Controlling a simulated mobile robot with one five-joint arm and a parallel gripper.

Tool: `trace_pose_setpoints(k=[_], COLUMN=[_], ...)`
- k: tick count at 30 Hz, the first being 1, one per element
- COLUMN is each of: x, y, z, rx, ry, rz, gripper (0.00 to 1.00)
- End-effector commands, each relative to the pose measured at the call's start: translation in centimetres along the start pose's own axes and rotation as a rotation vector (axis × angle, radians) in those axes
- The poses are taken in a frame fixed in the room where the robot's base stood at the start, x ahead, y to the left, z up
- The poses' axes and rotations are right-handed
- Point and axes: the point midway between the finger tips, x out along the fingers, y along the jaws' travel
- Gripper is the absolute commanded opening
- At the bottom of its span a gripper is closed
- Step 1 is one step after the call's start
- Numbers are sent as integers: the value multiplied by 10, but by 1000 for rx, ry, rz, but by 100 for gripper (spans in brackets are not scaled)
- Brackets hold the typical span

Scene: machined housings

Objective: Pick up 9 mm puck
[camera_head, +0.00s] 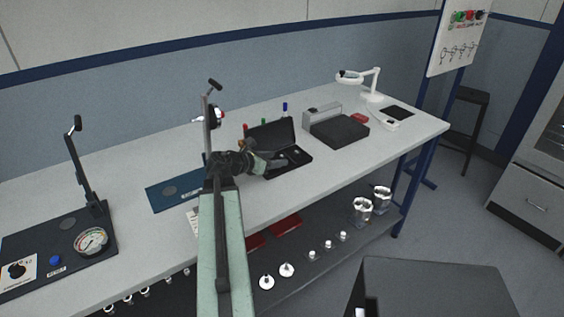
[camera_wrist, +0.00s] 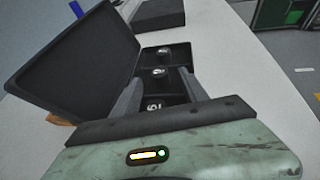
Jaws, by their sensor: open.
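An open black case (camera_head: 299,168) lies on the bench with its lid (camera_wrist: 85,60) raised at the left in the wrist view. Several small dark pucks with pale number marks sit in a row of compartments. The nearest puck (camera_wrist: 153,105) lies between my fingers, low in the wrist view; its mark could be a 9 or a 6. A middle puck (camera_wrist: 158,72) and a far puck (camera_wrist: 163,50) show beyond it; their marks are too small to read. My gripper (camera_wrist: 160,80) is open and empty over the case. It also shows in the head view (camera_head: 279,161).
A grey-and-black instrument (camera_head: 338,130) stands just right of the case. A blue mat (camera_head: 173,190) and an upright stand (camera_head: 210,125) are to the left. Bare bench top (camera_head: 345,165) lies in front of the instrument. A white magnifier lamp (camera_head: 372,84) stands farther right.

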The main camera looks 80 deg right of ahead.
Motion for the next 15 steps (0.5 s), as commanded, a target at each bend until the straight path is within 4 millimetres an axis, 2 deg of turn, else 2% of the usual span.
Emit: trace_pose_setpoints(k=[1, 3, 10, 11, 15], x=[13, 23, 25, 25, 25], y=[0, 1, 0, 0, 0], z=[-4, -3, -1, 0, -1], rx=[1, 1, -1, -1, -1], ry=[0, 0, 0, 0, 0], rz=[-3, -1, 0, 0, 1], gripper=[51, 51, 51, 46, 7])
